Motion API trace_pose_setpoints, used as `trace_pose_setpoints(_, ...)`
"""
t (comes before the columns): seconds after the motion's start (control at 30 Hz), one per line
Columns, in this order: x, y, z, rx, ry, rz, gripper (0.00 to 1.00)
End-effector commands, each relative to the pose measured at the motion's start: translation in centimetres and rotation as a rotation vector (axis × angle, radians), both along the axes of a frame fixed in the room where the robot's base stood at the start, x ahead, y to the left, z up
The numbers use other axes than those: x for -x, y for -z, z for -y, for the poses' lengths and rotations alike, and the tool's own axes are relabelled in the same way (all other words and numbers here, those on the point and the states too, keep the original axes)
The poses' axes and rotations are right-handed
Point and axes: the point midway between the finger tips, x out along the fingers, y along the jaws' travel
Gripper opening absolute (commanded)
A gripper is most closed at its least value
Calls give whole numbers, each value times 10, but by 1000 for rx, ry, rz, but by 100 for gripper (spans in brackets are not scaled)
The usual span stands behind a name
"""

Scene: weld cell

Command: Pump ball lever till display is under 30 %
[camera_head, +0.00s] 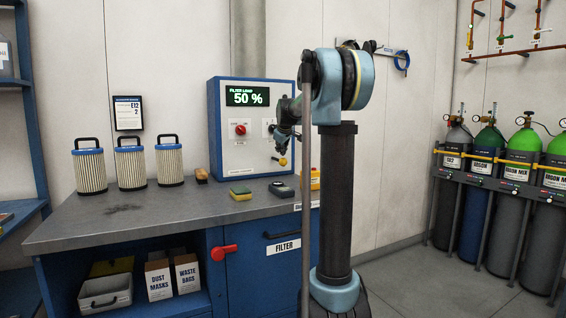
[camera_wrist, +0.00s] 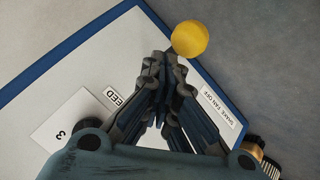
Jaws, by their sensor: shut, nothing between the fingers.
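The control box (camera_head: 218,140) is a white panel with a blue frame on the bench against the wall. Its green display (camera_head: 248,96) reads 50 %. The yellow ball (camera_head: 283,161) of the lever shows low on the panel's right side. The ball also shows in the wrist view (camera_wrist: 190,38), just beyond my fingertips. My gripper (camera_head: 281,144) is in front of the panel, just above the ball in the head view. In the wrist view my gripper (camera_wrist: 163,57) is shut and empty, its tips beside the ball. I cannot tell whether they touch it. The lever's rod is mostly hidden.
A red knob (camera_head: 240,129) is on the panel. The bench (camera_head: 110,228) holds several filter cartridges (camera_head: 131,167), a sponge (camera_head: 240,194) and a dark device (camera_head: 281,189). A red handle (camera_head: 224,252) sits on the cabinet. Gas cylinders (camera_head: 483,190) stand at right.

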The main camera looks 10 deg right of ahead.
Motion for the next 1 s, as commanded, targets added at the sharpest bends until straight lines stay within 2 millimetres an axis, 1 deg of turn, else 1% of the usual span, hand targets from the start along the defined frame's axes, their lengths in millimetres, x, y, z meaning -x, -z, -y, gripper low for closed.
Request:
trace_pose_setpoints(0.13, 1, 4, 0, 0, 0, 0, 0)
trace_pose_setpoints(1.0, 1, 10, 0, 0, 0, 0, 0)
